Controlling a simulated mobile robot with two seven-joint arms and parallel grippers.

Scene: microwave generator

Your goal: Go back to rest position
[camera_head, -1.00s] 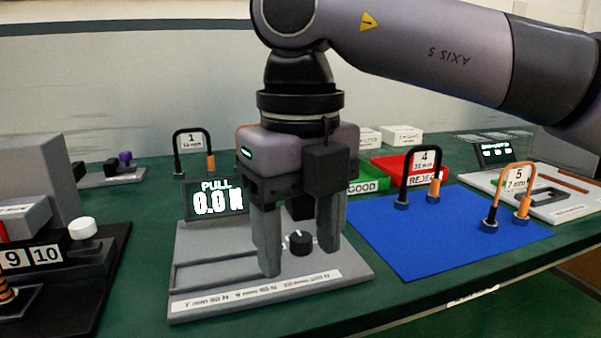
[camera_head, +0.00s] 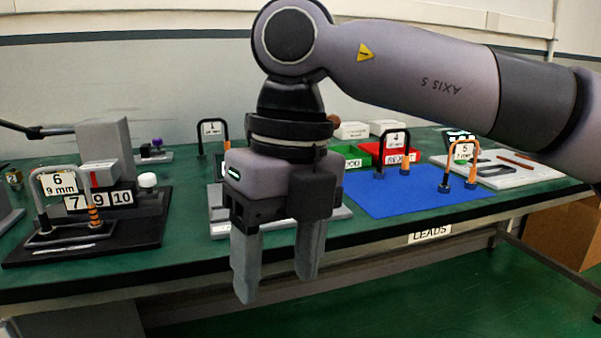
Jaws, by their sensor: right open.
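My right gripper (camera_head: 278,285) is open and empty, with its fingers pointing down. It shows in front of the grey pull tester (camera_head: 330,208) and the table's front edge, and its arm comes in from the right. The gripper hides most of the pull tester and its display. My left gripper is not in view.
The green table (camera_head: 190,262) holds a black fixture (camera_head: 140,232) with lead 6 (camera_head: 60,190) at left. Lead 1 (camera_head: 212,135) stands behind. Leads 4 (camera_head: 394,150) and 5 (camera_head: 460,165) stand on a blue mat (camera_head: 420,203). Green (camera_head: 352,160) and red bins (camera_head: 408,162) are behind. The floor in front is clear.

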